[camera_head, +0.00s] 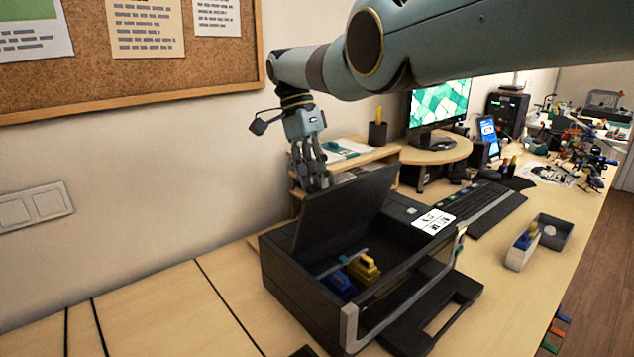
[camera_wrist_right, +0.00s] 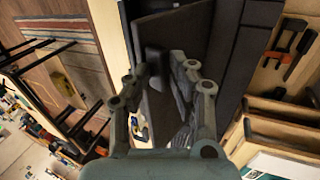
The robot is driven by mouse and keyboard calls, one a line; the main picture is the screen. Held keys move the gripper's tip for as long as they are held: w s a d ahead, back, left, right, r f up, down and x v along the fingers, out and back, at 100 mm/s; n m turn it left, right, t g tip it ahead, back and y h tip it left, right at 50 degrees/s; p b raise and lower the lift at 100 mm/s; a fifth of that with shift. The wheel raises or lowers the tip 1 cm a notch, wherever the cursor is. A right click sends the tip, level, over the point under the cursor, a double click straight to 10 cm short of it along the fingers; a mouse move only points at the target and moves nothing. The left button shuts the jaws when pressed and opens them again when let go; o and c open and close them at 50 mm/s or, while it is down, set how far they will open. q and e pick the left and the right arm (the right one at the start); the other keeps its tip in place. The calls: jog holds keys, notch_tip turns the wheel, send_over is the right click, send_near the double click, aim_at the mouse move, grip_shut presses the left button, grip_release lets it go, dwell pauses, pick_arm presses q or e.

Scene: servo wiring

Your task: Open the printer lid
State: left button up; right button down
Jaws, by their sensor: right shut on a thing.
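The black printer (camera_head: 300,302) stands on the desk near the wall. Its lid (camera_head: 343,214) is raised and tilted up at the back left, so the inside shows. A yellow cartridge (camera_head: 364,268) and a blue cartridge (camera_head: 338,285) sit inside. My right gripper (camera_head: 316,183) is at the lid's upper edge. In the right wrist view, its fingers (camera_wrist_right: 165,100) are closed around the dark lid (camera_wrist_right: 178,50). The exact contact is partly hidden by the fingers. My left gripper is in neither view.
The printer's front tray (camera_head: 440,318) sticks out over the desk. A grey bin (camera_head: 553,234) with small parts stands to the right. A keyboard (camera_head: 485,208), a monitor (camera_head: 440,103) and a wooden shelf stand behind.

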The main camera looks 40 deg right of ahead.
jog(key=shift+a+f, duration=0.35)
jog(key=shift+f, duration=0.55)
jog(key=c, duration=1.5)
grip_release()
jog(key=shift+o, duration=0.8)
jog(key=shift+w+f, duration=0.15)
jog(key=shift+w, duration=0.05)
jog(key=shift+o, duration=0.6)
jog(key=shift+w+d+f, duration=0.1)
jog(key=shift+w, duration=0.15)
jog(key=shift+s+r, duration=0.15)
jog(key=shift+r, duration=0.05)
jog(key=shift+c, duration=0.6)
